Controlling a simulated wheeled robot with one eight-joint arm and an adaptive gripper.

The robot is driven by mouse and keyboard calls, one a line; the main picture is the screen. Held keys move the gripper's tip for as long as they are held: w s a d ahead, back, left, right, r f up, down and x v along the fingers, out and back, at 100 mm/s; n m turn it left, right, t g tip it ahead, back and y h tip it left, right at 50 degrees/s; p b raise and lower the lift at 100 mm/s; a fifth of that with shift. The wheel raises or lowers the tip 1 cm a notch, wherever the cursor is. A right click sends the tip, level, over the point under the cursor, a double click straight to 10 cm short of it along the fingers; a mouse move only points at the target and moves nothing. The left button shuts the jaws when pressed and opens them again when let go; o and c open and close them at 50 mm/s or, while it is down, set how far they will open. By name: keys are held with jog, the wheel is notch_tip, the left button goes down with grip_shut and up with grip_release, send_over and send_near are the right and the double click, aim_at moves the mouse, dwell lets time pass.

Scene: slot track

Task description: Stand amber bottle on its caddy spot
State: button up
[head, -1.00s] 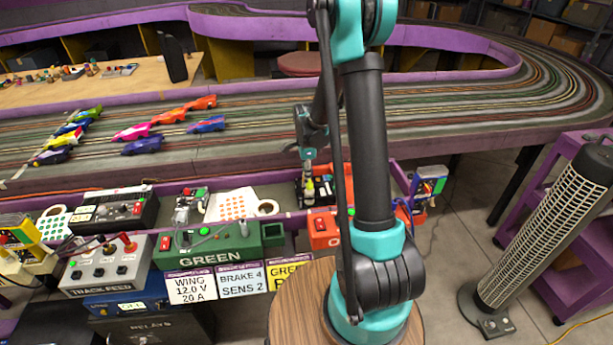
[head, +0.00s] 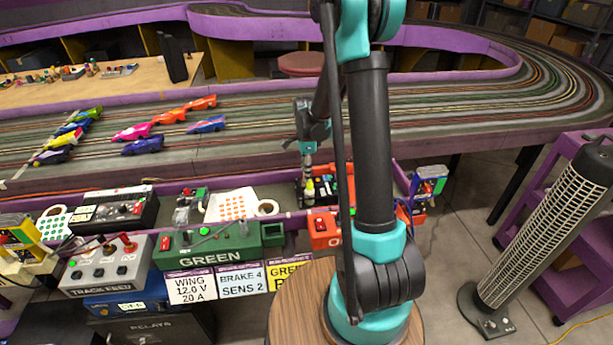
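My gripper (head: 308,172) points down just above a dark caddy (head: 300,198) on the purple shelf at the front of the track. Its fingers are small and partly merge with what is below them, so I cannot tell whether they are open or hold anything. A small bottle with a pale yellow-green top (head: 310,187) stands upright in or at the caddy, directly below the gripper. I cannot make out for certain which bottle is the amber one. My arm hides the right part of the caddy area.
A white dotted sheet (head: 232,205) and a tape roll (head: 267,207) lie left of the caddy. An orange control box (head: 323,230) stands in front, a green one (head: 220,244) to its left. Several slot cars (head: 143,146) sit on the track behind.

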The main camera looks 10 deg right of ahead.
notch_tip(320, 180, up, 9)
jog(key=shift+r, duration=0.2)
jog(key=shift+s+r, duration=0.1)
jog(key=shift+r, duration=0.05)
jog(key=s+d+f+n+t, duration=0.1)
jog(key=s+d+n+t, duration=0.1)
jog(key=s+n, duration=0.7)
jog(key=s+d+f+n+t, duration=0.2)
jog(key=s+n, duration=0.7)
jog(key=s, duration=0.6)
jog(key=shift+f, duration=0.15)
jog(key=shift+d, duration=0.1)
